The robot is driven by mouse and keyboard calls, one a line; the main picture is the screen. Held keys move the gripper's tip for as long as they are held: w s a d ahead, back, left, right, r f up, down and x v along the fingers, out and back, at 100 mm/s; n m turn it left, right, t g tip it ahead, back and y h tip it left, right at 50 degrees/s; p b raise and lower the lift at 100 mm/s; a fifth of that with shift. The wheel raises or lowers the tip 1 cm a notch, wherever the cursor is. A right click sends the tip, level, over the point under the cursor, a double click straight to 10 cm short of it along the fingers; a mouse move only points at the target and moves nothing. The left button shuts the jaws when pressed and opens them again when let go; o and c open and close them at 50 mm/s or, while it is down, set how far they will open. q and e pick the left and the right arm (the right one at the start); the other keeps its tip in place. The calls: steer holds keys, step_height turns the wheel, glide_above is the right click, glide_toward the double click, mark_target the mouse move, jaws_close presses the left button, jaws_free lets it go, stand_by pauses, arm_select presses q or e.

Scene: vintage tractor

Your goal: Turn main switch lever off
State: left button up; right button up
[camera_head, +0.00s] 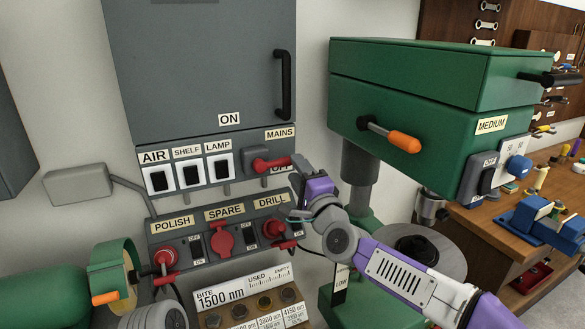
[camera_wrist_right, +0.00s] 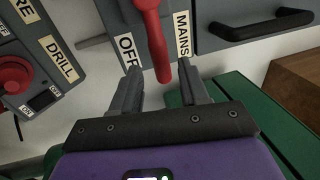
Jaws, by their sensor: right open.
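The main switch lever (camera_head: 272,163) is red and sits on a grey block under the MAINS label (camera_head: 280,134). It points to the right, roughly level, and an OFF label (camera_head: 281,168) below it is partly hidden. My right gripper (camera_head: 298,172) is at the lever's free end. In the right wrist view, the lever (camera_wrist_right: 154,40) reaches between the two open fingers of the right gripper (camera_wrist_right: 158,70), with a gap on each side. The OFF label (camera_wrist_right: 130,50) is beside it. My left gripper is not in view.
A grey cabinet (camera_head: 200,70) with a black handle (camera_head: 283,85) is above. Below is a socket panel (camera_head: 222,222) with red plugs. A green drill press (camera_head: 430,90) with an orange-tipped lever stands close on the right. A green grinder (camera_head: 50,298) is at lower left.

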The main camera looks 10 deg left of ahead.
steer(key=shift+v, duration=1.55)
steer(key=s+d+f+n+g+h, duration=0.1)
steer(key=d+f+n+g, duration=0.15)
steer(key=f, duration=1.05)
steer(key=s+d+f+n+g+h, duration=0.1)
steer(key=f+g+h, duration=0.15)
steer(key=f, duration=1.05)
steer(key=s+d+f+n+g, duration=0.1)
steer(key=d+f+g, duration=0.15)
steer(key=f, duration=1.15)
steer(key=s+d+f+n+g+h+p, duration=0.1)
steer(key=s+d+f+g, duration=0.1)
steer(key=s+f, duration=0.45)
steer(key=s+d+f+n+g+h+p, duration=0.1)
steer(key=s+d+f+n+g, duration=0.15)
steer(key=s+f, duration=0.4)
steer(key=s+d+f+g, duration=0.1)
steer(key=s+f+g, duration=0.1)
steer(key=s+f, duration=0.2)
steer(key=s+d+f+n+g, duration=0.1)
steer(key=s+d+f+g, duration=0.1)
steer(key=s, duration=0.9)
step_height(320, 180, down, 3)
steer(key=shift+d+r+n+g, duration=0.15)
steer(key=shift+d+n+g, duration=0.2)
steer(key=shift+g, duration=0.15)
steer(key=shift+a, duration=0.1)
steer(key=shift+c, duration=0.2)
